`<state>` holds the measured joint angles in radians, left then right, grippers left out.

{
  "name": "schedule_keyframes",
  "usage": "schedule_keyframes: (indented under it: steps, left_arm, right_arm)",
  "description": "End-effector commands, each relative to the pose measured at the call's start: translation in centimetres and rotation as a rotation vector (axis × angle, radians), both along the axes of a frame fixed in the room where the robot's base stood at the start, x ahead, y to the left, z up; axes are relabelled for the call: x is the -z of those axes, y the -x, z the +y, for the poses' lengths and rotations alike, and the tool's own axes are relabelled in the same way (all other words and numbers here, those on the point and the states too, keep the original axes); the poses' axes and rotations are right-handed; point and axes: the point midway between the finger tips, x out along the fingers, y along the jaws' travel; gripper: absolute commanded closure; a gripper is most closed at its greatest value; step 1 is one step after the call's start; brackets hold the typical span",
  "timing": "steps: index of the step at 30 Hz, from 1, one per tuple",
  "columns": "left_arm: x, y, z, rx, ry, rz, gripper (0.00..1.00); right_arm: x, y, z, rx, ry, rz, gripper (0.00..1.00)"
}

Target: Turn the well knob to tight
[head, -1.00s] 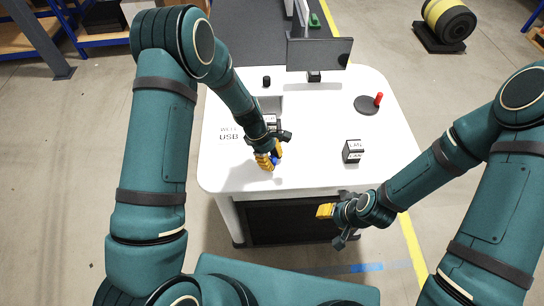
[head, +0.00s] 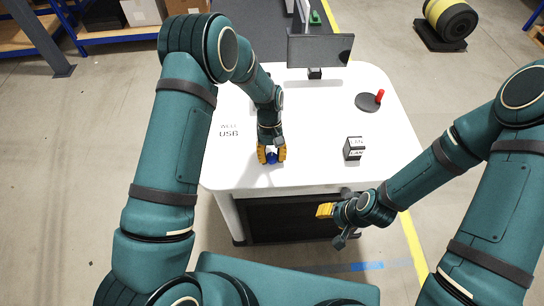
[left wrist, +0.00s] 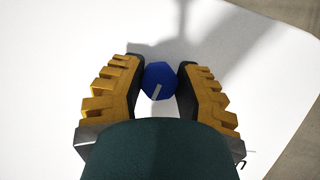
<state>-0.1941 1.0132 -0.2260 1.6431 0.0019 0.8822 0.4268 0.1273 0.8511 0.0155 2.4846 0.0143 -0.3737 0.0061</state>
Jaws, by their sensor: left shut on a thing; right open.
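The blue knob (head: 271,158) is on the white table near its front edge. In the left wrist view the knob (left wrist: 160,76) has a faceted blue top with a short white mark pointing down and slightly left. My left gripper (head: 271,153) points down over it, shut on it, with a yellow-backed finger on each side. The fingers (left wrist: 160,82) also flank it in the left wrist view. My right gripper (head: 335,212) is open and empty in front of the table's front edge, low and away from the knob.
The white table (head: 230,165) carries printed "WELL" and "USB" lettering at the left. A small dark block with white labels (head: 354,149) stands to the right. A monitor (head: 320,50) and a dark disc with a red handle (head: 370,102) are further back.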

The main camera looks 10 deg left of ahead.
Motion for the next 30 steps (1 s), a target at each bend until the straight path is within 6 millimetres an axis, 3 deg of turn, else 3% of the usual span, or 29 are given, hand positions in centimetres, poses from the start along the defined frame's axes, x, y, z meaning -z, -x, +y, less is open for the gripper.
schedule_keyframes:
  steps: [30]
  left_arm:
    - [0.2, 0.2, 0.1, 0.963, 0.001, 0.006, 1.0]
  right_arm:
    - [1.7, 0.6, 0.1, -0.01, -0.003, 0.012, 0.53]
